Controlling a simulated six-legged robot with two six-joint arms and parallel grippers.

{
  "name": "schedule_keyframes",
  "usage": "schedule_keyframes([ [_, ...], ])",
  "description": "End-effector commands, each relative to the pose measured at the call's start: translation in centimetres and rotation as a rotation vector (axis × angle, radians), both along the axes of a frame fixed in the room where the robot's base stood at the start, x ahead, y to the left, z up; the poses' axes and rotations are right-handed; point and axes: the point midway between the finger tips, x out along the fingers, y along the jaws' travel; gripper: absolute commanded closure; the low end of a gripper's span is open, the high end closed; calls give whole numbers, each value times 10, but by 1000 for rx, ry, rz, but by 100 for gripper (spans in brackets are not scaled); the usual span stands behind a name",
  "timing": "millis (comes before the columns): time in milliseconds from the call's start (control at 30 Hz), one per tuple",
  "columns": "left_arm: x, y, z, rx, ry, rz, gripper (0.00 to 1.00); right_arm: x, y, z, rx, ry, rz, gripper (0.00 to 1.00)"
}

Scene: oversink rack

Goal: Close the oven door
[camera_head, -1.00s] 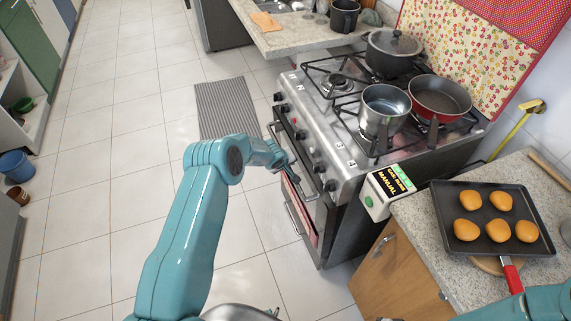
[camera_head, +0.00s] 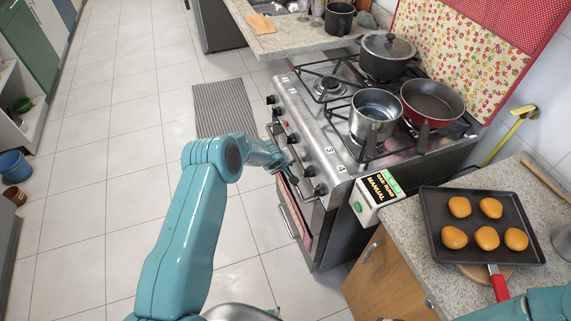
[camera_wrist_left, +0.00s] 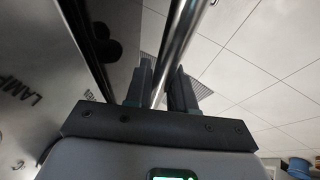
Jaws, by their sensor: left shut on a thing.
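The oven door (camera_head: 296,212) is on the front of the steel stove, below the knobs. It stands close to the stove front; I cannot tell whether it is fully flush. Its bar handle (camera_wrist_left: 178,42) runs between the two dark fingers of my left gripper (camera_wrist_left: 163,88) in the left wrist view. My left gripper (camera_head: 284,165) is shut on this handle; in the head view my arm partly hides the spot. My right gripper is out of view; only part of my right arm shows at the lower right.
The stove top (camera_head: 335,137) holds a steel pot (camera_head: 375,113), a red pan (camera_head: 433,100) and a lidded dark pot (camera_head: 386,58). A counter (camera_head: 400,215) at the right bears a tray (camera_head: 440,205) with several round buns. The tiled floor to the left is mostly clear.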

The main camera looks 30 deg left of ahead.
Motion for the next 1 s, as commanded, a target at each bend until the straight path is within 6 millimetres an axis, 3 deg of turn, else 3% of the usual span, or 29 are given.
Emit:
schedule_keyframes([
  [33,4,-8,2,-7,-13,-13,100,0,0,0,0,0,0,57],
  [67,5,-8,2,-8,-13,-12,73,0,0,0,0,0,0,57],
  [100,5,-8,2,-8,-13,-12,60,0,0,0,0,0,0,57],
  [133,5,-9,2,-8,-13,-12,56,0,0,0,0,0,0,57],
  [433,5,-9,4,-5,-13,-11,56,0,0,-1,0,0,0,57],
  [667,-6,-9,22,-2,-12,-13,56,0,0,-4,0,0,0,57],
  [833,-25,-8,46,-2,-12,-12,56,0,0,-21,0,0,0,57],
  [1000,-50,-10,88,-3,-12,-9,56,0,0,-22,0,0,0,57],
])
